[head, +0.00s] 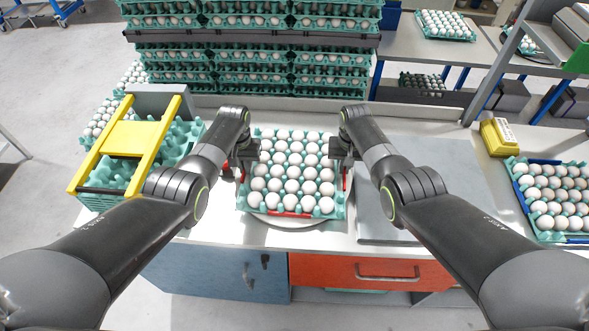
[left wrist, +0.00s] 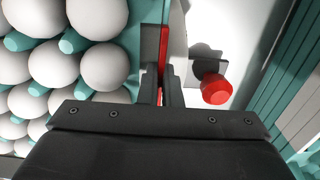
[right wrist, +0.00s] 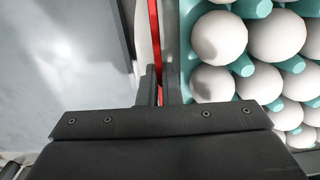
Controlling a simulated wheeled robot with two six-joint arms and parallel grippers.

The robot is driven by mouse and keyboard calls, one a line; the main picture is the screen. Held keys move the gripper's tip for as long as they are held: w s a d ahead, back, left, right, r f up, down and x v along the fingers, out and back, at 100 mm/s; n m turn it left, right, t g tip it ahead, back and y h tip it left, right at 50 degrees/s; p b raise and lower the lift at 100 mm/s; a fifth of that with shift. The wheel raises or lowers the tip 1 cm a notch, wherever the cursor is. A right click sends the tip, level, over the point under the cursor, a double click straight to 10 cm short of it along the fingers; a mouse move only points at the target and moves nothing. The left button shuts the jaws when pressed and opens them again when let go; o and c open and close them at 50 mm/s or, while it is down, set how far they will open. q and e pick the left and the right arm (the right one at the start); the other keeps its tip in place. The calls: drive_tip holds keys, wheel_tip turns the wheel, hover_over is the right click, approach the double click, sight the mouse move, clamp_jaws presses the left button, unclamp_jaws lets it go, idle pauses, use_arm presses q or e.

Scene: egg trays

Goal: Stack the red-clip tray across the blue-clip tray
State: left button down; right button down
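The red-clip tray (head: 241,201), teal and full of white eggs, is in the middle of the counter over a round white plate (head: 285,221). I cannot tell whether it touches the plate. My left gripper (head: 243,166) is at its left side, and in the left wrist view its fingers (left wrist: 161,92) are closed around the red clip edge. My right gripper (head: 345,166) is at its right side, with its fingers (right wrist: 158,92) likewise closed around the red edge. The blue-clip tray (head: 521,203), also full of eggs, lies at the far right, apart from both grippers.
A yellow frame (head: 87,162) stands over empty teal trays at the left. A grey panel (head: 376,222) lies right of the red-clip tray. A yellow box (head: 498,137) stands behind the blue-clip tray. Stacked egg trays (head: 250,68) rise at the back. A red knob (left wrist: 216,89) is beside my left gripper.

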idle(0.5)
use_arm(q)
drive_tip(key=shift+w+r, duration=0.15)
drive_tip(key=shift+w, duration=0.05)
use_arm(e)
drive_tip(key=shift+w+r, duration=0.2)
use_arm(q)
drive_tip(key=shift+r, duration=0.1)
use_arm(e)
drive_tip(key=shift+r, duration=0.1)
